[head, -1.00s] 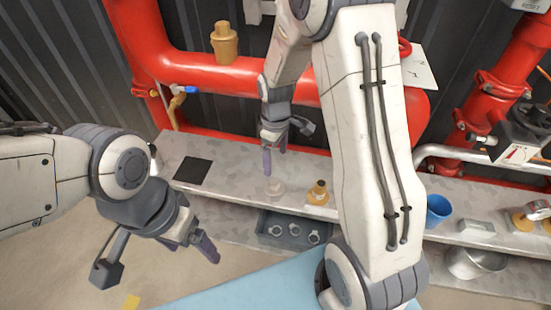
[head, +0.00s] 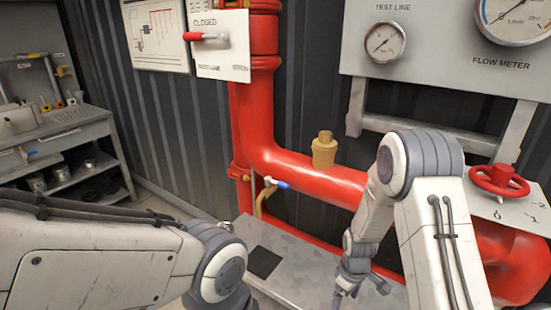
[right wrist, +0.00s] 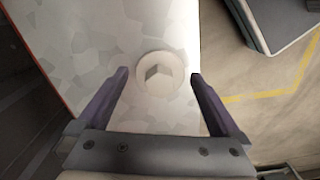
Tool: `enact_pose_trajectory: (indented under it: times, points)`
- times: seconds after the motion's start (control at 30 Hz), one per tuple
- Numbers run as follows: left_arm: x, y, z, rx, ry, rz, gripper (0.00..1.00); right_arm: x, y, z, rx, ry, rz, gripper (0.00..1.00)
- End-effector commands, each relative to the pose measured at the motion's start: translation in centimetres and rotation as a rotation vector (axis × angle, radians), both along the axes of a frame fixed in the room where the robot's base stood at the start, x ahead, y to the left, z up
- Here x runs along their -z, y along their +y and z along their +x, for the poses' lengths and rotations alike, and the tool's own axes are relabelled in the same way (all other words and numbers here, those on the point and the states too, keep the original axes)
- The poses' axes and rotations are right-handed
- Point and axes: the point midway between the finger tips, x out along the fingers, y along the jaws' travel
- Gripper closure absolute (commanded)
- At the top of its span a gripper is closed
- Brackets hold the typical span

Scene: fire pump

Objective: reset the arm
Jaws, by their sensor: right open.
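My right arm reaches down at the right of the head view, with its gripper (head: 345,290) low over the grey metal bench (head: 285,285). In the right wrist view the right gripper (right wrist: 158,75) is open and its jaws are empty. A pale round piece with a raised block in its centre (right wrist: 160,73) lies on the bench, framed between the fingertips; the gap in height cannot be told. My left arm comes in at the lower left of the head view. Its gripper is below the picture's edge.
A red pipe (head: 295,165) with a brass fitting (head: 324,150) runs behind the bench. A red handwheel (head: 499,181) and gauge panel (head: 430,40) are at right. A workbench (head: 65,135) stands far left. A dark square (head: 263,262) lies on the bench.

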Motion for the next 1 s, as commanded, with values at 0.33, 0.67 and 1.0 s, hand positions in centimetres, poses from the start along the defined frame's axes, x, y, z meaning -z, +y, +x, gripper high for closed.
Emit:
enact_pose_trajectory:
  times: [0.33,0.67,1.0]
  points:
    - [-0.4,0.0,0.0,0.000,-0.001,-0.001,0.13,-2.7,0.0,0.0,0.000,-0.001,0.000,0.00]
    - [-0.4,0.0,0.0,0.000,-0.001,-0.001,0.13,-2.6,0.0,0.0,0.000,0.000,0.000,0.00]
    - [-0.2,0.0,0.0,0.000,-0.001,-0.001,0.13,-0.3,0.0,0.2,0.000,-0.006,0.000,0.00]
